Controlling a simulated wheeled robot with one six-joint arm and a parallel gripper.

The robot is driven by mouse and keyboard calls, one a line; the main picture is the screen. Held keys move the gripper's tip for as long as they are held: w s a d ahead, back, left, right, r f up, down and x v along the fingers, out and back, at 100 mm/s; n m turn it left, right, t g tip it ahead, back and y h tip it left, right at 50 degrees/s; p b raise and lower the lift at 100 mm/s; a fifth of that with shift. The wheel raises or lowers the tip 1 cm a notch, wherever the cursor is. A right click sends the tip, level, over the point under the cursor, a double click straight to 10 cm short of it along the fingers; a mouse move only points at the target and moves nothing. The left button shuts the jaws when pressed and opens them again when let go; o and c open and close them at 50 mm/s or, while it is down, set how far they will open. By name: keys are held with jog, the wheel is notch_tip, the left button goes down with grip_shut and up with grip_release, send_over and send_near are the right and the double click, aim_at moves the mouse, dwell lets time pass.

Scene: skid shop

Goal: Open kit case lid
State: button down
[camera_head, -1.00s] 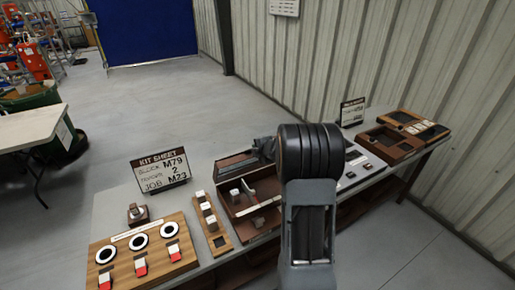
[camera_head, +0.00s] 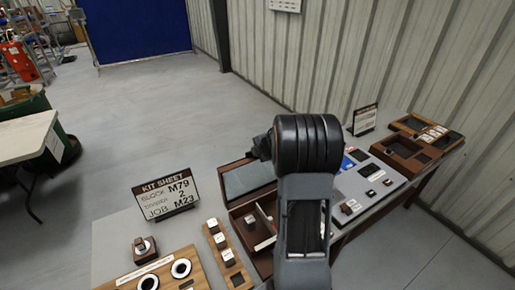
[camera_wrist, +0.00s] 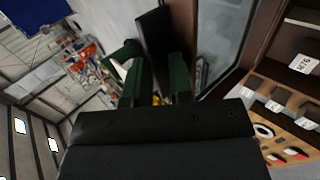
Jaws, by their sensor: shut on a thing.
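The kit case (camera_head: 238,222) is a brown box with compartments in the middle of the bench. Its lid (camera_head: 248,180) is up at the far side, with its grey inner face showing. The lid's grey face (camera_wrist: 222,35) also shows in the wrist view, framed in brown. My gripper (camera_wrist: 160,82) has dark green fingers and is shut at the lid's edge; the exact contact is hidden. In the head view my arm covers the gripper and the case's right part.
A kit sheet sign (camera_head: 168,194) stands left of the case. A wooden rack (camera_head: 236,270) with white-topped blocks lies beside it. A grey panel (camera_head: 362,186) and brown trays (camera_head: 405,153) lie right. A ribbed wall runs behind; open floor lies beyond the bench.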

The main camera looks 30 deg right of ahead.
jog(key=shift+w+a+f, duration=0.1)
jog(key=shift+f, duration=0.45)
jog(key=c, duration=1.2)
grip_release()
jog(key=shift+c, duration=0.2)
jog(key=r+v, duration=0.1)
jog(key=v, duration=1.3)
jog(key=shift+w, duration=0.35)
